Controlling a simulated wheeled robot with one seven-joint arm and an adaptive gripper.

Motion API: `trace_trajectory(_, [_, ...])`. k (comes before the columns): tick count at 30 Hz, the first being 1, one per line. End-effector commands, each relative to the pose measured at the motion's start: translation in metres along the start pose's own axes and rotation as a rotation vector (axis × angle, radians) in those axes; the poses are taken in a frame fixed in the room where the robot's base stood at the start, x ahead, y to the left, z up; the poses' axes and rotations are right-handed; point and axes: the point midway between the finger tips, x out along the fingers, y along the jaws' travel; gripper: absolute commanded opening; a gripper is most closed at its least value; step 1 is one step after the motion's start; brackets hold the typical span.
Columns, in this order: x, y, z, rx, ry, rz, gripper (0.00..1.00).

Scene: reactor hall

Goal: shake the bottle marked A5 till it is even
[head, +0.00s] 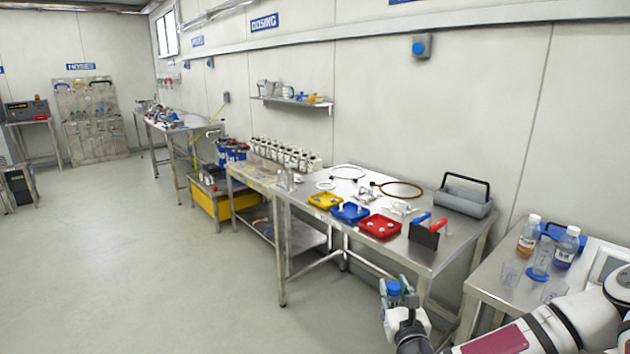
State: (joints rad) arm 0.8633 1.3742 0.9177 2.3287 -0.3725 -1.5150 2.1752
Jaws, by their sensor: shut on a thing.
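My gripper (397,303) is at the lower middle right, in front of the long steel table. It is shut on a small blue-topped thing (394,288), held in the air beyond the table's front edge. The fingers hide much of it, and I cannot read any A5 mark. I cannot tell whether its contents are even. A bottle with orange-brown liquid (527,238) and a bottle with dark blue liquid (566,249) stand upright on the right steel table, both white-capped. Their labels are too small to read.
The right table (483,284) also bears clear beakers (511,273) and a clear cylinder (542,258). The floor (130,260) at left is clear.

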Motion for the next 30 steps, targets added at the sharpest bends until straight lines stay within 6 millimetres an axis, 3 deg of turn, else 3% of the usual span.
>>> trace_trajectory(1, [-0.003,-0.001,0.011,0.0,-0.001,-0.002,0.01])
trace_trajectory(5, [-0.001,0.0,0.013,0.0,0.001,-0.001,0.01])
trace_trajectory(15, [0.002,-0.001,-0.027,0.002,0.003,-0.003,0.01])
trace_trajectory(19, [0.001,-0.001,-0.033,0.0,0.001,-0.002,0.01])
trace_trajectory(30, [-0.003,-0.001,0.009,-0.001,-0.001,-0.003,0.01])
